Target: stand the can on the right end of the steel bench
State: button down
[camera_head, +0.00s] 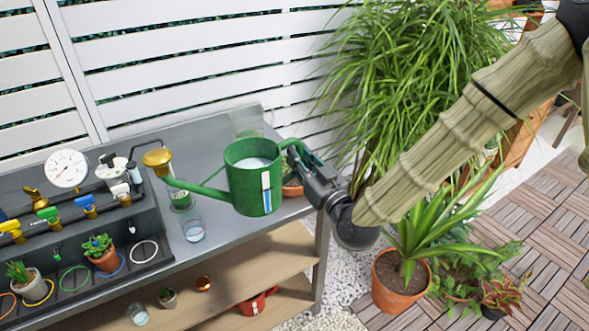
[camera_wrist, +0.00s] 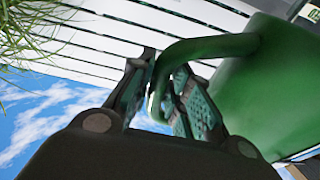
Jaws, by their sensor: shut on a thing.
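The can is a green watering can (camera_head: 254,180) with a long spout ending in a brass rose (camera_head: 158,158). It looks upright, with pale liquid inside and a white and blue strip on its side. It shows against the right part of the grey steel bench (camera_head: 225,135); whether its base touches the bench I cannot tell. My gripper (camera_head: 302,160) is at the can's right side, shut on its handle. In the wrist view my gripper (camera_wrist: 165,95) closes around the green handle (camera_wrist: 205,48), with the can's body (camera_wrist: 265,95) to the right.
A clear glass with liquid (camera_head: 192,228) and another with green contents (camera_head: 180,197) stand on the bench near the spout. A pipe rack with coloured valves and a gauge (camera_head: 66,168) is at left. Potted plants (camera_head: 400,280) stand right of the bench. A white slatted fence is behind.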

jog(key=shift+w+d+f+p, duration=0.55)
jog(key=shift+w+d+f, duration=0.2)
jog(key=shift+w, duration=1.25)
jog(key=shift+w+d+f+p, duration=0.55)
jog(key=shift+w+d+f, duration=0.15)
jog(key=shift+w, duration=1.3)
jog(key=shift+w+d+f+p, duration=0.6)
jog(key=shift+w+d, duration=0.2)
jog(key=shift+w, duration=1.2)
jog(key=shift+f, duration=0.1)
jog(key=shift+f+b, duration=0.5)
jog(key=shift+b, duration=0.05)
jog(key=c, duration=1.3)
grip_release()
jog(key=shift+s+f, duration=0.1)
jog(key=shift+c, duration=0.2)
jog(key=shift+s+d+r+p, duration=0.1)
jog(key=shift+r+p, duration=0.45)
jog(key=b+v, duration=0.2)
jog(key=v, duration=1)
jog(key=shift+f+b, duration=0.15)
jog(key=shift+b, duration=0.15)
